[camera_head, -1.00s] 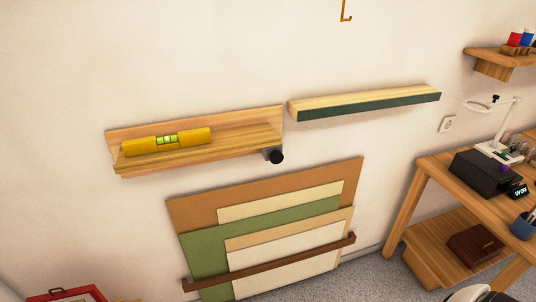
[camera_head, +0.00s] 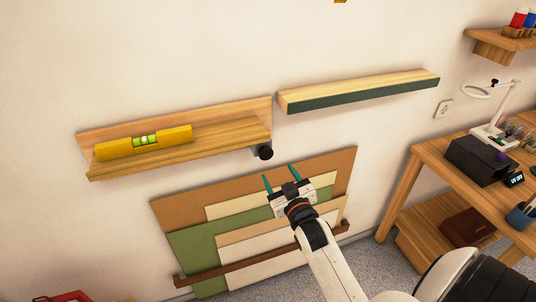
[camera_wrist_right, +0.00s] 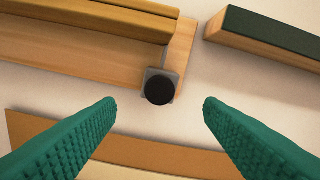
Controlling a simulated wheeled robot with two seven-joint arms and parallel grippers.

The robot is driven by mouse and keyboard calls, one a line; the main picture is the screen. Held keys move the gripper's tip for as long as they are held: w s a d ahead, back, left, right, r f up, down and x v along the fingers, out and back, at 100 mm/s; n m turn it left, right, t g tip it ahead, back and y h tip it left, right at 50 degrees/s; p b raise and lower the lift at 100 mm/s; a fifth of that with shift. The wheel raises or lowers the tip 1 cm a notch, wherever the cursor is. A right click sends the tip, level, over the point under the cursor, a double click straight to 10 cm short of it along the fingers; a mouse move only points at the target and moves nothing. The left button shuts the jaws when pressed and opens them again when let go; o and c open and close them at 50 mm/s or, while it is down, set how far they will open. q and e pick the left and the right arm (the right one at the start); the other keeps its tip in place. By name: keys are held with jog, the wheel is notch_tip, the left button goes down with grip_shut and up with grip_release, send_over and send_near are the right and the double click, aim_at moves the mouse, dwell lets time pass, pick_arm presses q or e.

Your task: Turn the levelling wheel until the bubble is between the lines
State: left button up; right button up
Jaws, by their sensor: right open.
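The yellow spirit level (camera_head: 174,136) lies on the left wooden wall shelf (camera_head: 220,138). Its greenish vial (camera_head: 146,140) is in its middle, and the bubble's place against the lines is too small to tell. The black levelling wheel (camera_head: 264,151) sits on a grey bracket under the shelf's right end. The wheel also shows in the right wrist view (camera_wrist_right: 160,88), ahead of and between the fingers. My right gripper (camera_head: 281,172) has green fingers, is open and empty, and is below and to the right of the wheel, apart from it. My left gripper is not in view.
A second shelf with a dark green front (camera_head: 365,92) is on the wall at the right. Several coloured boards (camera_head: 180,210) lean below, behind a brown rail (camera_head: 188,281). A wooden workbench (camera_head: 420,168) with a black box and lamp stands at right.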

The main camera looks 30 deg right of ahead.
aim_at(266, 154)
jog(key=p+x, duration=0.1)
jog(key=x, duration=0.8)
jog(key=shift+w, duration=0.2)
jog(key=shift+c, duration=0.5)
